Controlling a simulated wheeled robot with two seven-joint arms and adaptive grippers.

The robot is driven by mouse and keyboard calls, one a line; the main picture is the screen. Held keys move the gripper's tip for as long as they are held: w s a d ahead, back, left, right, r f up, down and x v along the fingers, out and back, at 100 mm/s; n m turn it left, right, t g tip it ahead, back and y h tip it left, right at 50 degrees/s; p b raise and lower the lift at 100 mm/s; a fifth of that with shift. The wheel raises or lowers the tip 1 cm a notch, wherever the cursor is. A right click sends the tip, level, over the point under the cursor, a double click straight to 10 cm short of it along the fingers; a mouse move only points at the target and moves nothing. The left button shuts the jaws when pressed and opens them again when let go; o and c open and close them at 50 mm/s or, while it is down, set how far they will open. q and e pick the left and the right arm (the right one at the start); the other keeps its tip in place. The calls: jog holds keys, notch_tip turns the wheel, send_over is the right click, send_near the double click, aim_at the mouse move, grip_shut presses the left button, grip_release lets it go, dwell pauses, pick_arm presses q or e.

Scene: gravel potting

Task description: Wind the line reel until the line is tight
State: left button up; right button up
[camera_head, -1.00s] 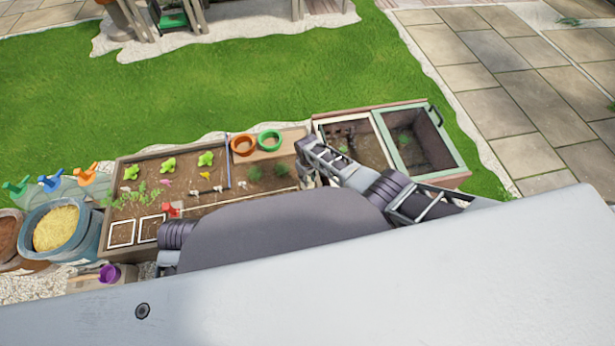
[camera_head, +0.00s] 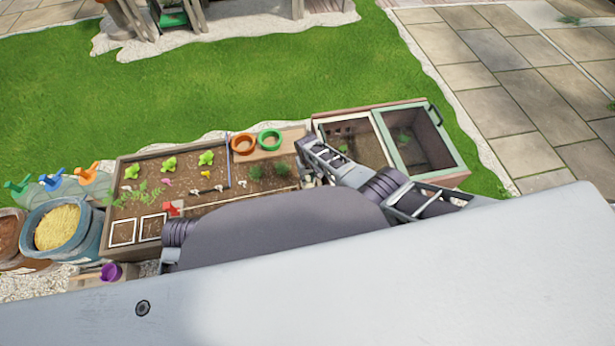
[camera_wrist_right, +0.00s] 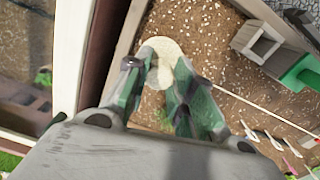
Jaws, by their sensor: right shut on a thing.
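My right gripper (camera_wrist_right: 166,66) is shut on a pale round disc (camera_wrist_right: 162,45), which looks like the line reel, at the corner of the planting bed (camera_head: 118,228). One finger is on each side of it; the fingers hide part of it. A thin pale line (camera_wrist_right: 262,106) stretches over the soil in the right wrist view; whether it sags is hard to tell. In the head view my right gripper (camera_head: 307,178) is at the bed's right end, and the reel is too small to make out.
A wooden box with a green-framed lid (camera_head: 420,140) stands right of the bed. Plants and small markers stand in the soil.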

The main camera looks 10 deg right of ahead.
aim_at(307, 178)
jog(key=o, duration=1.1)
jog(key=shift+c, duration=0.2)
jog(key=shift+r, duration=0.25)
notch_tip(307, 178, up, 12)
jog(key=shift+f, duration=0.25)
dwell(0.5)
dwell(0.6)
